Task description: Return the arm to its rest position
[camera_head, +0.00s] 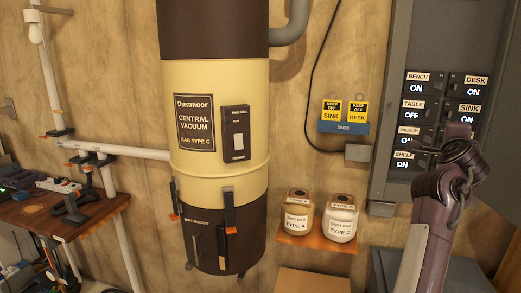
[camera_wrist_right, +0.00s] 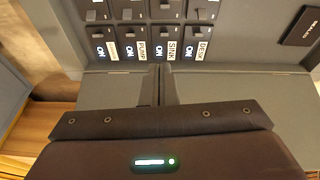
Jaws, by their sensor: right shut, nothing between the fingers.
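My right arm (camera_head: 440,205) comes up from the lower right in the head view. Its dark wrist (camera_head: 460,155) is in front of the lower part of the grey breaker panel (camera_head: 388,120) and hides part of the right switch column. In the right wrist view my right gripper (camera_wrist_right: 161,70) is shut and empty, with its fingers together below the row of switches. Contact with the panel cannot be told. My left arm and gripper are not in view.
Panel labels read BENCH ON, DESK ON, TABLE OFF (camera_head: 412,115), SINK ON, VACUUM ON and SHELF ON. A central vacuum cylinder (camera_head: 215,100) stands at centre. Two dust bag jars (camera_head: 341,226) sit on a small shelf (camera_head: 318,245). A workbench (camera_head: 55,212) stands left.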

